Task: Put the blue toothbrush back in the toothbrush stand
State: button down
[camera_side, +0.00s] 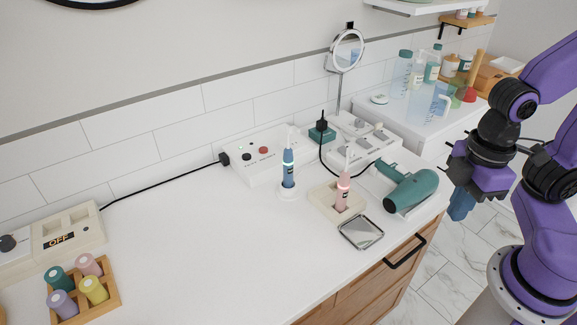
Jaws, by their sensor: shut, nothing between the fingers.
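The blue toothbrush (288,174) stands upright on a small round white base (287,195) on the counter. A cream toothbrush stand (325,203) is to its right, with a pink toothbrush (342,194) upright in it. My gripper (460,208) is at the right, beyond the counter's edge and the hair dryer, pointing down. Its blue fingers are shut and empty, well apart from both toothbrushes.
A green hair dryer (412,188) lies between my gripper and the stand. A square mirror tray (361,232) lies in front of the stand. A black cable (160,180) crosses the back left. The middle counter is clear.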

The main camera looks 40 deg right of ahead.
jog(key=c, duration=1.1)
grip_release()
jog(key=shift+c, duration=0.2)
